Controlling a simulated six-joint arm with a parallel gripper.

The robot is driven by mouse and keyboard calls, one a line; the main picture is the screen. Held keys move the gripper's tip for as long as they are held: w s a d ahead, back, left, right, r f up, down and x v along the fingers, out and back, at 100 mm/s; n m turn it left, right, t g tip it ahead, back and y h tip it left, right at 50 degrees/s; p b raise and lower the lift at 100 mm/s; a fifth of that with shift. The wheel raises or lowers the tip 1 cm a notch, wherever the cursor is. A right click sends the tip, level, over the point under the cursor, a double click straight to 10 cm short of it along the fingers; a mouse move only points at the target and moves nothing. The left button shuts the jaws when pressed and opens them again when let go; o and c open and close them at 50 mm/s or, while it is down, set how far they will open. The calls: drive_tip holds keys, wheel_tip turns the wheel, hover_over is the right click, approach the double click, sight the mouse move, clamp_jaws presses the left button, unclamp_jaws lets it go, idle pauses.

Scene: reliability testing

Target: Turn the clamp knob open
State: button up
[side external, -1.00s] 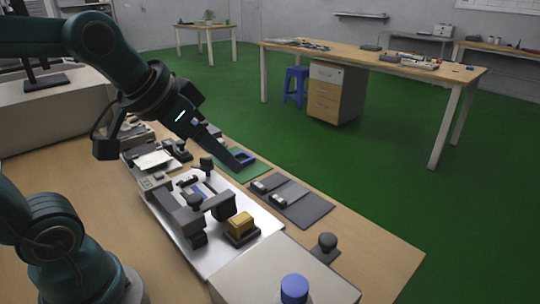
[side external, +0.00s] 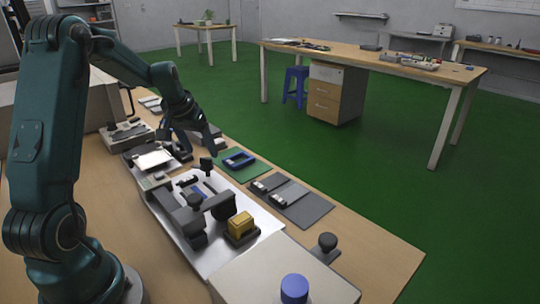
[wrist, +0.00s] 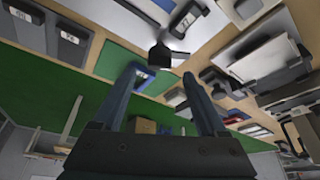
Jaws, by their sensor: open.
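A metal test fixture plate (side external: 215,258) lies on the bench with dark clamp parts on it. One black knob (side external: 207,163) stands at its far end; another dark knob (side external: 195,201) sits nearer the middle. I cannot tell for sure which is the clamp knob. A yellow block (side external: 240,223) sits in a dark holder at the near end. My gripper (side external: 213,133) is above the bench, beyond the far knob and apart from it. In the wrist view my gripper (wrist: 161,73) is open and empty, with a black knob (wrist: 160,54) just past its fingertips.
A blue frame (side external: 239,159) lies on a green mat (side external: 250,173), right of the plate. A grey mat (side external: 305,205) with small parts and a black round-topped piece (side external: 327,243) lie nearer. A box with a blue button (side external: 294,288) stands in front. Bare wood (side external: 370,250) runs along the right edge.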

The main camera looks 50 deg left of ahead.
sight(205, 158)
drive_tip(key=shift+x, duration=1.7)
clamp_jaws()
drive_tip(key=shift+m, duration=0.3)
drive_tip(key=shift+a+m+t+h, duration=0.15)
drive_tip(key=shift+m+h, duration=0.4)
drive_tip(key=shift+m, duration=0.8)
drive_tip(key=shift+a+m+t+h, duration=0.15)
drive_tip(key=shift+m+h, duration=0.4)
drive_tip(key=shift+m, duration=0.8)
drive_tip(key=shift+d, duration=0.15)
unclamp_jaws()
